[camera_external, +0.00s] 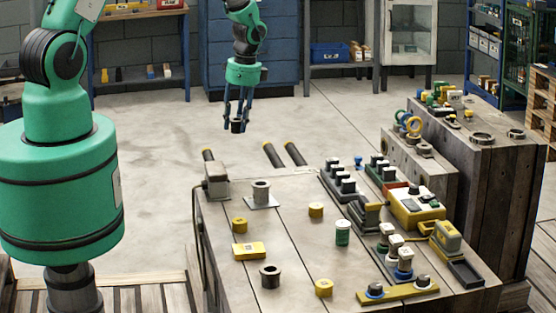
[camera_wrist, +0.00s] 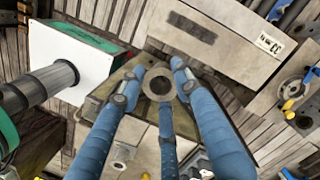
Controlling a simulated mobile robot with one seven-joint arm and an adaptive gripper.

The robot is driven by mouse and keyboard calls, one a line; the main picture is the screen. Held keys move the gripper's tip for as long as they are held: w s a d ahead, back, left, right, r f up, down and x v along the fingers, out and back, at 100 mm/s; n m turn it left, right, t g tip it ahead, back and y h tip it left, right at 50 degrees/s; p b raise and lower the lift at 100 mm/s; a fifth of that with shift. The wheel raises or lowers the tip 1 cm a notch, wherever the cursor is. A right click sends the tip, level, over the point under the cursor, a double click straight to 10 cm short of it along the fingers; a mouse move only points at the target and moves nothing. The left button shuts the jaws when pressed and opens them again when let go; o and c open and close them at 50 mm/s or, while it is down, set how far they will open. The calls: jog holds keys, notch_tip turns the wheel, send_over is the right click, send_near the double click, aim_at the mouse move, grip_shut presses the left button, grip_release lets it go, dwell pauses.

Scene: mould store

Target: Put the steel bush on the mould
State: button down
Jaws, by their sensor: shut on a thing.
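My gripper (camera_external: 238,124) hangs beyond the far edge of the workbench, over the open floor, fingers pointing down. Its blue fingers are shut on a small dark ring-shaped steel bush (camera_external: 237,127). In the wrist view the bush (camera_wrist: 158,84) sits between the fingertips (camera_wrist: 152,82), its round hole facing the camera. A lighter bush (camera_external: 261,187) stands on a square plate on the bench, and a dark hollow bush (camera_external: 270,277) stands nearer the front. I cannot tell for certain which block is the mould; a large grey block (camera_external: 490,160) with rings on top stands at the right.
The workbench (camera_external: 305,245) carries yellow pieces (camera_external: 249,251), a green-and-white cup (camera_external: 342,233), a grey box (camera_external: 217,180) and several knobs and boxes on its right half. Blue cabinets and shelves (camera_external: 250,45) line the back wall. The floor (camera_external: 150,150) left of the bench is clear.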

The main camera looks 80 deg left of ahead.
notch_tip(320, 180, down, 16)
jog(key=shift+w, duration=0.15)
jog(key=shift+r, duration=0.1)
dwell(0.4)
jog(key=w+a, duration=0.3)
jog(key=w, duration=0.1)
jog(key=w+a+f, duration=0.1)
jog(key=w+a, duration=0.3)
jog(key=w+a+b, duration=0.1)
jog(key=w+a, duration=0.2)
jog(key=w, duration=0.1)
jog(key=shift+a+f, duration=0.25)
jog(key=shift+f, duration=1.75)
jog(key=shift+f+b, duration=0.15)
jog(key=shift+b, duration=0.2)
